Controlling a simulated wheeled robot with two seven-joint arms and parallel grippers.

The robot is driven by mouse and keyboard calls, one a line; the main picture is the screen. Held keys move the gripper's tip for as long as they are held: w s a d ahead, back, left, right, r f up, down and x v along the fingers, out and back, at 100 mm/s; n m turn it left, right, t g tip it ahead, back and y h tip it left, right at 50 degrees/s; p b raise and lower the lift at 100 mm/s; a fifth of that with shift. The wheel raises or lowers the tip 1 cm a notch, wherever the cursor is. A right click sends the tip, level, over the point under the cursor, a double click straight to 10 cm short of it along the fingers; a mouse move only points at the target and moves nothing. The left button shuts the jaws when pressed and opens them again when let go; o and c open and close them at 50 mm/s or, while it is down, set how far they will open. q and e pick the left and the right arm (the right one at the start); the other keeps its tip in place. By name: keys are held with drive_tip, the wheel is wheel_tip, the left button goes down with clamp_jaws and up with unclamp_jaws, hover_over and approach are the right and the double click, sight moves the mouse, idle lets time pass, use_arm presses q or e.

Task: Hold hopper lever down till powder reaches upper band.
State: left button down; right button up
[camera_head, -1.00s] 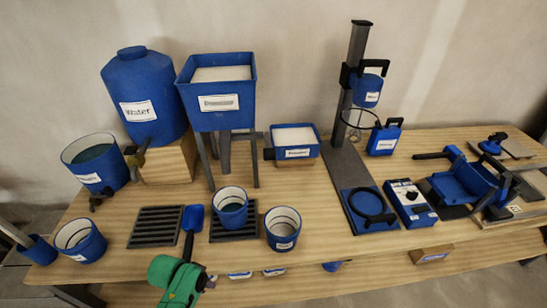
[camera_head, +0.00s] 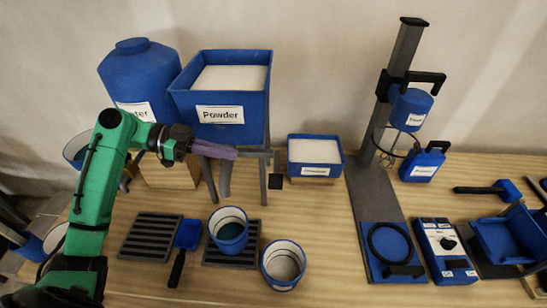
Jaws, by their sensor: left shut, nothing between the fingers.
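The blue hopper labelled Powder (camera_head: 219,112) stands on grey legs, white powder in its top. A grey bar, seemingly its lever (camera_head: 258,154), is under its right side with a dark block (camera_head: 275,182) at its end. My left gripper (camera_head: 236,153) is shut and empty, its fingers under the hopper's front by the bar; I cannot tell whether they touch. A blue bucket (camera_head: 229,245) with a pale, banded inner wall stands on a grate below. Its inside looks dark teal at the bottom; the powder level is unclear. My right gripper is not in view.
A blue water tank (camera_head: 135,72) stands at left, partly behind my arm. A second banded bucket (camera_head: 283,265) stands right of the grate (camera_head: 213,257). A blue scoop (camera_head: 187,235) lies left of it. A powder tray (camera_head: 316,170) and a stand (camera_head: 372,185) are to the right.

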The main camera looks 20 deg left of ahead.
use_arm(q)
drive_tip(key=r, duration=0.1)
drive_tip(key=p, duration=0.4)
hover_over(276, 168)
drive_tip(key=s, duration=0.4)
drive_tip(key=f, duration=0.4)
drive_tip(key=a+f, duration=0.1)
drive_tip(key=f, duration=0.1)
drive_tip(key=shift+s+a+f, duration=0.1)
drive_tip(key=shift+f, duration=0.1)
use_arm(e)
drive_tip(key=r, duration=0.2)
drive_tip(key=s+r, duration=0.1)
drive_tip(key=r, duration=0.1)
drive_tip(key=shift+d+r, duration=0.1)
use_arm(q)
drive_tip(key=f+m+t+b, duration=0.1)
drive_tip(key=f+m+b, duration=0.2)
drive_tip(key=b, duration=0.6)
drive_tip(key=shift+s+f+b, duration=0.15)
drive_tip(key=shift+s+b, duration=0.05)
drive_tip(key=shift+b, duration=0.1)
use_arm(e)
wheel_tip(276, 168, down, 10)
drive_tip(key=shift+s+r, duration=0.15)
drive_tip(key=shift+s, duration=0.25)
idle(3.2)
